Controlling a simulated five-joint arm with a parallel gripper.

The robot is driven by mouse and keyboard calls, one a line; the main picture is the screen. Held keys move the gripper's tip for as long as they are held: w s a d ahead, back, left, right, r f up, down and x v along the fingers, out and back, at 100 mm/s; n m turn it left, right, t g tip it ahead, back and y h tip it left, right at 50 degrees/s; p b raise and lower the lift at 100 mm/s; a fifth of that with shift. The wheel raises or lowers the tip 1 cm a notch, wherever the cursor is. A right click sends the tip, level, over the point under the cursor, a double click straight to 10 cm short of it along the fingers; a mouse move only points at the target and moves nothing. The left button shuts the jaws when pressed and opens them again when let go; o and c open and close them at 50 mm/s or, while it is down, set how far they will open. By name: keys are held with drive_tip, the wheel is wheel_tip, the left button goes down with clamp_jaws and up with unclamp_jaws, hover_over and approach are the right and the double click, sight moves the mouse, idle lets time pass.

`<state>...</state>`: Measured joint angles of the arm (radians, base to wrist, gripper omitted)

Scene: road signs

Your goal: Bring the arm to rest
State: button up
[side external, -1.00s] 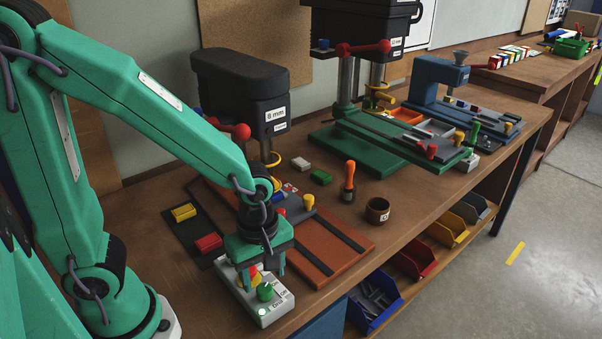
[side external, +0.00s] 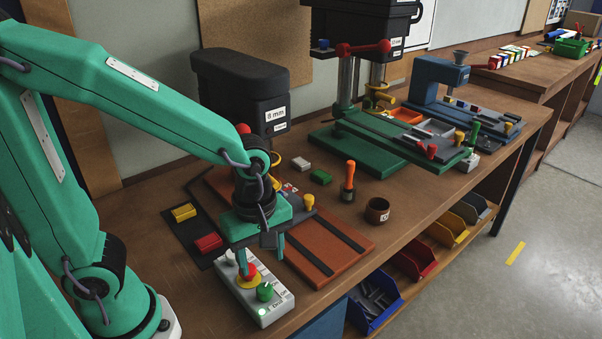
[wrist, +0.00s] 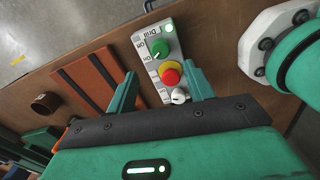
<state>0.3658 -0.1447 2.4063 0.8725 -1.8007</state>
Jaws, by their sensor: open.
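My arm is green, and my gripper (side external: 255,250) hangs pointing down just above and behind a white control box (side external: 258,300). The gripper is open and empty, its two fingers apart. The control box has a red button on a yellow ring (side external: 249,274), a green knob (side external: 265,292) and a lit lamp. In the wrist view the box (wrist: 152,50) lies beyond and between the two fingers (wrist: 160,85), with the red button (wrist: 170,75) and green knob (wrist: 161,49) in plain view. I cannot tell the exact gap between fingertips and box.
A drill press (side external: 240,90) marked 8 mm stands behind my gripper, over an orange-brown plate (side external: 330,250). Red (side external: 208,242) and yellow (side external: 184,212) blocks lie left on a dark mat. A brown cup (side external: 377,210) and an orange-handled tool (side external: 349,180) stand to the right.

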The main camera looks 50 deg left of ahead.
drive_tip(key=s+a+r+m+t, duration=0.2)
drive_tip(key=a+r+m+t, duration=0.3)
drive_tip(key=a+r+m, duration=0.4)
wheel_tip(320, 180, up, 2)
drive_tip(key=m, duration=0.7)
drive_tip(key=shift+a+r+t, duration=0.2)
drive_tip(key=shift+t, duration=0.1)
